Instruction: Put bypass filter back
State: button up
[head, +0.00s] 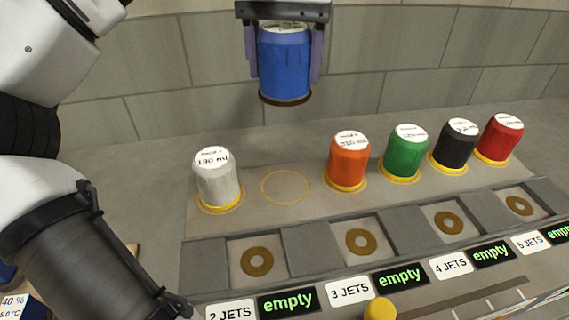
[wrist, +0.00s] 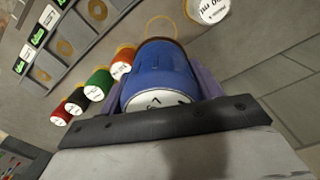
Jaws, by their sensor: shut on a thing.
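My gripper (head: 285,62) is shut on a blue canister (head: 285,68) with a white lid and a dark bottom rim. It holds the canister upright in the air, above and behind the row of canisters. In the wrist view the blue canister (wrist: 160,78) sits between the fingers, lid toward the camera. An empty yellow ring (head: 285,187) is marked on the ledge between the white canister (head: 217,178) and the orange canister (head: 348,160). The ring also shows in the wrist view (wrist: 162,20), partly hidden by the blue canister. No visible canister bears the words "bypass filter".
Green (head: 406,153), black (head: 454,146) and red (head: 499,140) canisters stand in yellow rings to the right. In front are several recessed bays with brass rings (head: 257,261) and signs reading "empty" (head: 288,303). A yellow knob (head: 380,309) is at the front. A tiled wall is behind.

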jog(key=shift+w, duration=0.3)
jog(key=shift+w+f, duration=0.1)
jog(key=shift+f, duration=0.2)
notch_tip(320, 180, down, 19)
jog(key=shift+f, duration=0.1)
jog(key=shift+f, duration=0.15)
jog(key=o, duration=1.4)
notch_tip(320, 180, up, 12)
jog(key=b, duration=0.1)
